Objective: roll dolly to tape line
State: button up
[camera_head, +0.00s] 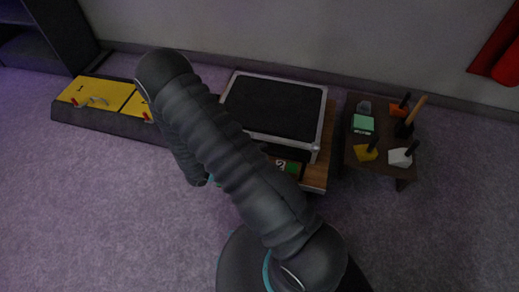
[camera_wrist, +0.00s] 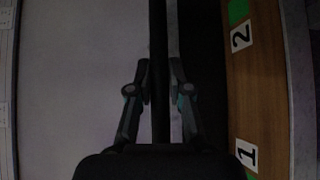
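A black case (camera_head: 272,106) with silver edges sits on a low wooden platform (camera_head: 322,152), which may be the dolly; its wheels are not visible. My arm covers its left front part. In the wrist view, a wooden strip (camera_wrist: 258,95) carries white cards numbered 2 (camera_wrist: 241,37) and 1 (camera_wrist: 246,153). My gripper (camera_wrist: 158,80) has one finger on each side of a dark upright bar (camera_wrist: 158,30). It is too dark to tell whether the fingers touch the bar. I cannot make out a tape line in either view.
A small dark table (camera_head: 383,167) with several tools and blocks stands close at the right. A red cloth (camera_head: 500,55) hangs at the far right. The carpet (camera_head: 90,210) in front is clear.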

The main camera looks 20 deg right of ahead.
jog(key=o, duration=0.3)
jog(key=shift+a, duration=0.1)
jog(key=s+a+r, duration=0.1)
jog(key=a, duration=1)
jog(key=shift+a+r, duration=0.3)
jog(key=shift+a, duration=0.05)
jog(key=shift+s, duration=0.1)
